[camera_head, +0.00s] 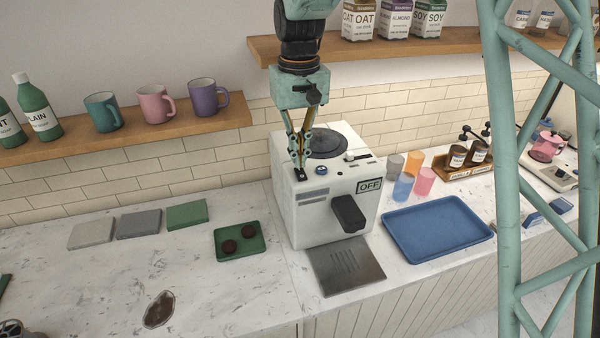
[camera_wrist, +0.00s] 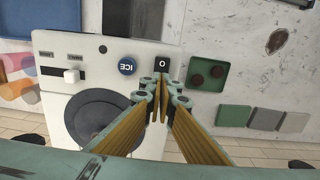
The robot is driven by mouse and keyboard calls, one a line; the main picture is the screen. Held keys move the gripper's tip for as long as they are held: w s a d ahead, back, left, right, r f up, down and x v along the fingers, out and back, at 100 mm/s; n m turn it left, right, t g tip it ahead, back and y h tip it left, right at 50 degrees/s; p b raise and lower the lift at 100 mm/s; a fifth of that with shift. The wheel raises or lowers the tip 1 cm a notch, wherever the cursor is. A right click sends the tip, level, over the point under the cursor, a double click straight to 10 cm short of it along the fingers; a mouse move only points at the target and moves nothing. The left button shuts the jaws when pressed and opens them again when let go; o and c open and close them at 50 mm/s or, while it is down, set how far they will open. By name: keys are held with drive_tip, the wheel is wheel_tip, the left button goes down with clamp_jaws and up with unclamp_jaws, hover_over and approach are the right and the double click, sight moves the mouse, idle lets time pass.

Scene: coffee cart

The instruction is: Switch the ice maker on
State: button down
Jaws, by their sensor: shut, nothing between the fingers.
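The ice maker (camera_head: 312,212) is a white box on the counter, with a sign (camera_head: 369,186) reading OFF on its front. In the wrist view, its top panel (camera_wrist: 105,56) shows a round blue ICE button (camera_wrist: 127,66) and a small black switch (camera_wrist: 162,62) marked O near the panel's edge. The blue button also shows in the head view (camera_head: 321,170). My gripper (camera_head: 301,167) points down over the near left corner of the top, its fingers together and empty. In the wrist view its fingertips (camera_wrist: 160,82) are beside the switch; I cannot tell whether they touch it.
A round dark lid (camera_head: 327,143) and a small slider (camera_head: 350,157) are on the machine's top. A black spout (camera_head: 348,214) juts from its front. A green tray (camera_head: 240,242) stands to the left, coloured cups (camera_head: 403,187) and a blue tray (camera_head: 437,230) to the right.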

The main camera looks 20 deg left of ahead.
drive_tip(key=shift+f+b, duration=0.5)
drive_tip(key=shift+f, duration=0.45)
idle(1.1)
drive_tip(key=shift+r, duration=0.2)
drive_tip(key=shift+r+p, duration=2.15)
drive_tip(key=shift+r, duration=1.2)
